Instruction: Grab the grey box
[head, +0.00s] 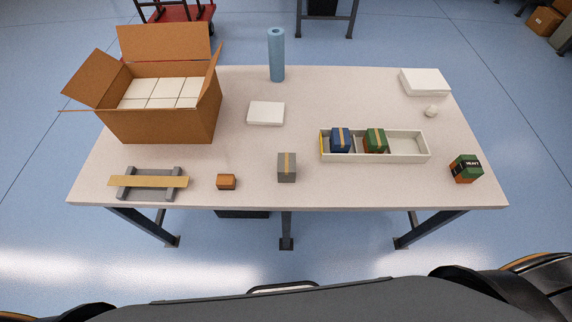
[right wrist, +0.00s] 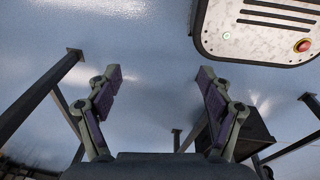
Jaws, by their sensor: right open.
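My left gripper is in neither view.
On the table (head: 240,185), a small orange-brown box (head: 227,182) lies left of the grey box. A white divided tray (head: 405,146) holds a blue box (head: 341,139) and a green box (head: 376,140). An open carton (head: 160,125) stands back left. A green-and-orange box (head: 466,168) sits right.

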